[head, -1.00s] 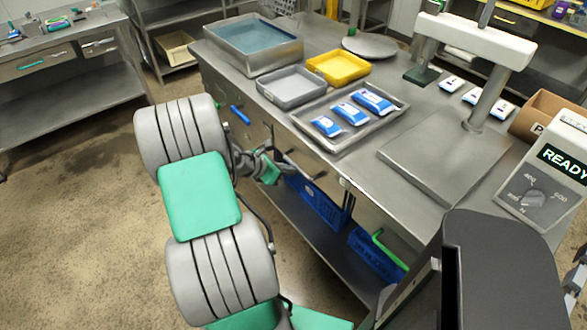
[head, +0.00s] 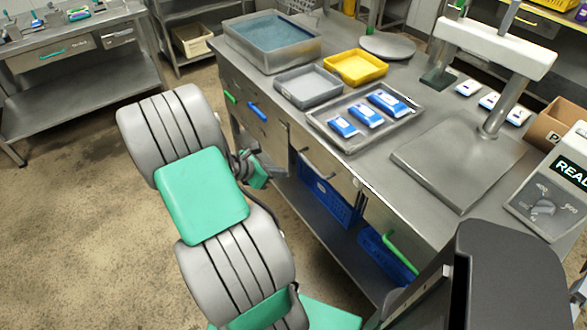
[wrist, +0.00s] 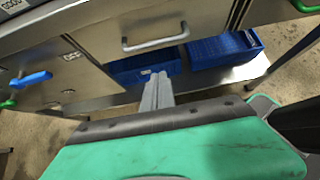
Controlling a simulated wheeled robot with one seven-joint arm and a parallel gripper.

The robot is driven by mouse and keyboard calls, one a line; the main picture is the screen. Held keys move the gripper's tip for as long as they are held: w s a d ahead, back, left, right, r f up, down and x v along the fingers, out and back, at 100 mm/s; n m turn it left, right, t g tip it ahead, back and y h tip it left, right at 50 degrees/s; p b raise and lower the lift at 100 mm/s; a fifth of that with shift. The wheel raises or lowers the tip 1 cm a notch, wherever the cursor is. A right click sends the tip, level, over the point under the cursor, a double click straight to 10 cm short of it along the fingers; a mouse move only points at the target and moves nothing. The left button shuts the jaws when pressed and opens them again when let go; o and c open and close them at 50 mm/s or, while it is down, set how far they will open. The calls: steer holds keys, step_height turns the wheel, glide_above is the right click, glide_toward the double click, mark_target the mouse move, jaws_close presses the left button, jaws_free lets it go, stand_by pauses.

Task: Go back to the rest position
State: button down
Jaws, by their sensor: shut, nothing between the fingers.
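My gripper (head: 258,172) is in front of the workbench's drawers, beside the bench and below its top, partly hidden behind my arm in the head view. In the wrist view my gripper (wrist: 158,80) shows as two grey fingers close together, shut and empty. They point at the drawer fronts and the blue crate (wrist: 222,48) on the lower shelf. The fingers appear apart from the drawer handle (wrist: 155,38).
The steel bench top carries a water-filled tub (head: 268,45), a grey tray (head: 308,88), a yellow tray (head: 356,68) and a metal tray (head: 348,147) with blue-white pouches. A control box (head: 550,190) stands at right. Open floor (head: 70,220) lies to the left.

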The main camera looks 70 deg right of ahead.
steer(key=a+f+m+y, duration=0.3)
steer(key=a+m, duration=0.5)
steer(key=a, duration=0.1)
steer(key=a+f+m+y, duration=0.3)
steer(key=a+m+y, duration=0.1)
steer(key=a+m, duration=0.55)
steer(key=w+a+r+n+t+p, duration=0.1)
steer(key=w+a+r+n+t, duration=0.1)
steer(key=a+r, duration=0.5)
steer(key=w+a+r+n+t+y+p, duration=0.1)
steer(key=w+a+r+n+t, duration=0.1)
steer(key=w+a+r, duration=0.4)
steer(key=w+a+r+n+t+p, duration=0.1)
steer(key=w+a+r+t, duration=0.3)
steer(key=a+r, duration=0.5)
steer(key=shift+w+a+r+n+t, duration=0.3)
steer(key=shift+a+n, duration=0.15)
steer(key=shift+n, duration=0.2)
